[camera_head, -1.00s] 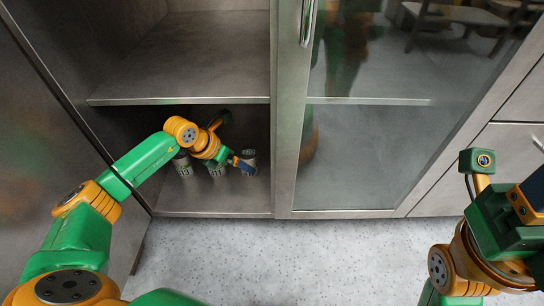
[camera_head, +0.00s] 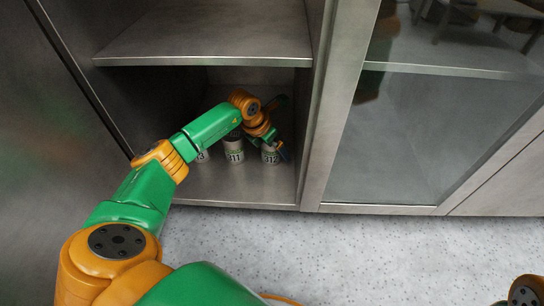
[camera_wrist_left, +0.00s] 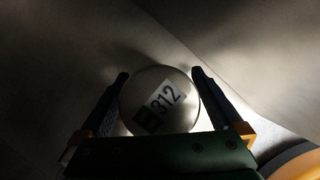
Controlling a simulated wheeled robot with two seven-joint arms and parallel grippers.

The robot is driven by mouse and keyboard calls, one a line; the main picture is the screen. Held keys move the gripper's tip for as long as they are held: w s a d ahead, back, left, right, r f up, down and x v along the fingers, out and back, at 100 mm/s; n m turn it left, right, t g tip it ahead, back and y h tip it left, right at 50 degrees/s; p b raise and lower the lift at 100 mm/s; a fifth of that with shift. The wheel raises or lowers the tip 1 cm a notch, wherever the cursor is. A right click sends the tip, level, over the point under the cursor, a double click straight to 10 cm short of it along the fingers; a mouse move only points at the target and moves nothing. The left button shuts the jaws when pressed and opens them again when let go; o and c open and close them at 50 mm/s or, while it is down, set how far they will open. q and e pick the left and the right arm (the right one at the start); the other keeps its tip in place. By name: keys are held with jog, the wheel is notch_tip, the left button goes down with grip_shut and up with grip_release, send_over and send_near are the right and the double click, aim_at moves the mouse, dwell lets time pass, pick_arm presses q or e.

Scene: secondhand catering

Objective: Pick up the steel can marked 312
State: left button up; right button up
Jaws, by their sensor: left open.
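The steel can marked 312 (camera_head: 270,156) stands on the cabinet's lower shelf, rightmost in a row of cans. My left gripper (camera_head: 277,146) is at this can and partly covers it. In the left wrist view, the round can end with its 312 label (camera_wrist_left: 163,98) lies between the two fingers of my open left gripper (camera_wrist_left: 159,76). The fingers stand on either side of the can; I cannot tell whether either touches it. My right gripper is out of view.
The can marked 311 (camera_head: 234,152) stands just left of can 312. Another can (camera_head: 202,157), its number partly hidden by my arm, is further left. An upper shelf (camera_head: 205,45) hangs above. The cabinet's right upright and glass door (camera_head: 420,130) are close by.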

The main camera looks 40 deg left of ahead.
pick_arm(q)
jog(key=shift+w+f, duration=0.1)
jog(key=shift+c, duration=0.4)
jog(key=c, duration=1.5)
jog(key=shift+o, duration=0.2)
